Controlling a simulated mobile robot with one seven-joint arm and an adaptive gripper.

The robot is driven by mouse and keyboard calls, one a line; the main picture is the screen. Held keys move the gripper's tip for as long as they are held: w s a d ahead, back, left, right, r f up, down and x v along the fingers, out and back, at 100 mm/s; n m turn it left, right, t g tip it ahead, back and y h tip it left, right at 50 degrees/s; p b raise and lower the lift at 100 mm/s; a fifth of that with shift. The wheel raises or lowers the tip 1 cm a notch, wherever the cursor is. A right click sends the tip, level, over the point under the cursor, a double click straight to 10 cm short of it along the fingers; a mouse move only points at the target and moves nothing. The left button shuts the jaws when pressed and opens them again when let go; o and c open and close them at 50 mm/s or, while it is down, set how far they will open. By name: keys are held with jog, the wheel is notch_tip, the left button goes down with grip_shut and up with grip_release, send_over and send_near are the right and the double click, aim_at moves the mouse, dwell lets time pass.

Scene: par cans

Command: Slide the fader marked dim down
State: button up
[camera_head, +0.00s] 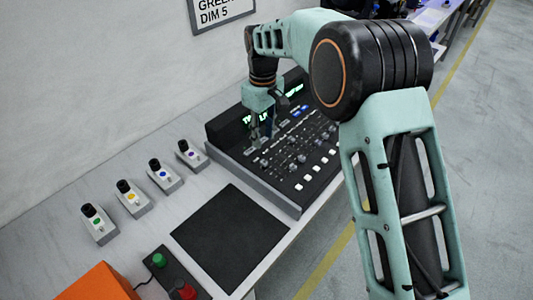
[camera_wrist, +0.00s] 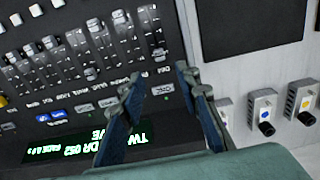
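The dark control console (camera_head: 297,187) lies on the bench with a row of faders. In the wrist view the console appears upside down, and the fader slots (camera_wrist: 75,62) stand side by side with small labels beneath them. The rightmost fader (camera_wrist: 158,52) has its cap near the label end of its slot; its label is too small to read surely, so I cannot confirm which one is dim. My gripper (camera_head: 263,135) hangs above the console's left part. In the wrist view its two fingers (camera_wrist: 158,78) are apart with nothing between them, near the rightmost fader's label end.
A lit green display (camera_wrist: 85,145) sits on the console. A black mat (camera_head: 230,240) lies beside it. Several small switch boxes (camera_head: 164,175) line the wall side. A button box (camera_head: 172,275) and an orange block (camera_head: 97,285) are nearer. A wall sign (camera_head: 220,12) reads DIM 5.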

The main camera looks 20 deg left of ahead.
aim_at(264, 161)
notch_tip(264, 161, down, 10)
jog(key=shift+r+p, duration=0.1)
jog(key=shift+p, duration=0.2)
grip_shut()
dwell(0.4)
